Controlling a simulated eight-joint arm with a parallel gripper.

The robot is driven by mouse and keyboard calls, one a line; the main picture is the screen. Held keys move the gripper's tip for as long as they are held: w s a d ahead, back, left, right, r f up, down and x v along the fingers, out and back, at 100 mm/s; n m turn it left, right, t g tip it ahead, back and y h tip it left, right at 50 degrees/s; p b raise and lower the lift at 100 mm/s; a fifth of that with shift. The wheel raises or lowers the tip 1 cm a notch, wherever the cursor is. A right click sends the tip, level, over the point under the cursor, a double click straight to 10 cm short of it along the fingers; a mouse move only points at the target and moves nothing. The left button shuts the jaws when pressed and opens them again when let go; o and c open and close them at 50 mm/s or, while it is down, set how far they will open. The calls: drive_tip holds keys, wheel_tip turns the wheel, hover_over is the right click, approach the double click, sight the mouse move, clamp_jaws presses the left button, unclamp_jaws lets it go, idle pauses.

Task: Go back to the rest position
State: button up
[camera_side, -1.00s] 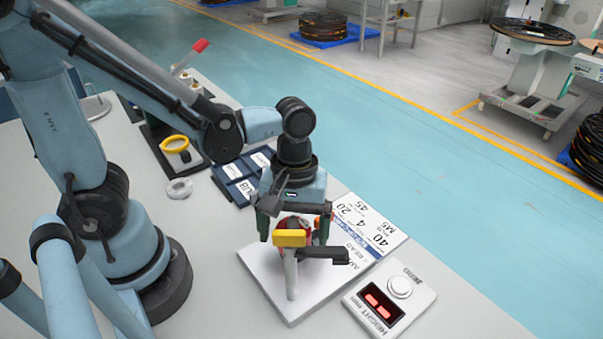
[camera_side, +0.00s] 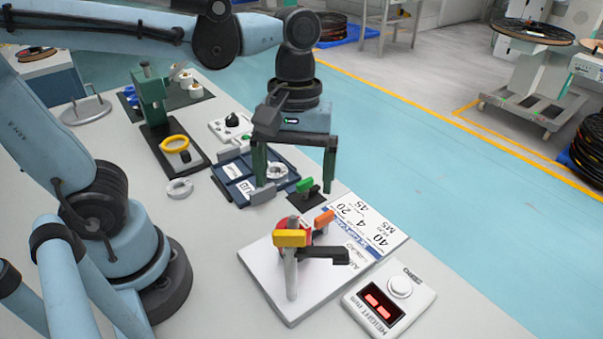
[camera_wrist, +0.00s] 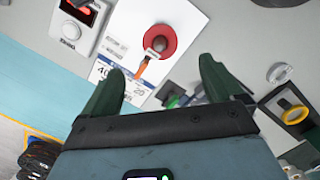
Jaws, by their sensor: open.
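My gripper (camera_side: 294,190) is open and empty, pointing down above the bench. It hangs above and behind the white station (camera_side: 277,292) with the red round part and the yellow-topped and orange handles. In the wrist view my gripper's two green fingers (camera_wrist: 162,88) are wide apart with nothing between them. The red disc (camera_wrist: 160,42) with a dark knob lies beyond the fingertips on the white plate.
A dark blue tray (camera_side: 237,194) with a ring in it sits just left of my gripper. A height display box (camera_side: 378,309) stands at the front right. A green press (camera_side: 151,98) and a yellow ring (camera_side: 174,143) are farther back. The bench's front left is fairly clear.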

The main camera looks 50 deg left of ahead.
drive_tip(key=shift+r, duration=0.4)
drive_tip(key=shift+a, duration=0.1)
drive_tip(key=w+a+f+m+t+y, duration=0.1)
drive_tip(key=w+a+f+m+t, duration=0.1)
drive_tip(key=a+m+t, duration=0.6)
drive_tip(key=shift+w+a+f+m, duration=0.35)
drive_tip(key=shift+w+m, duration=0.15)
drive_tip(key=shift+w, duration=0.4)
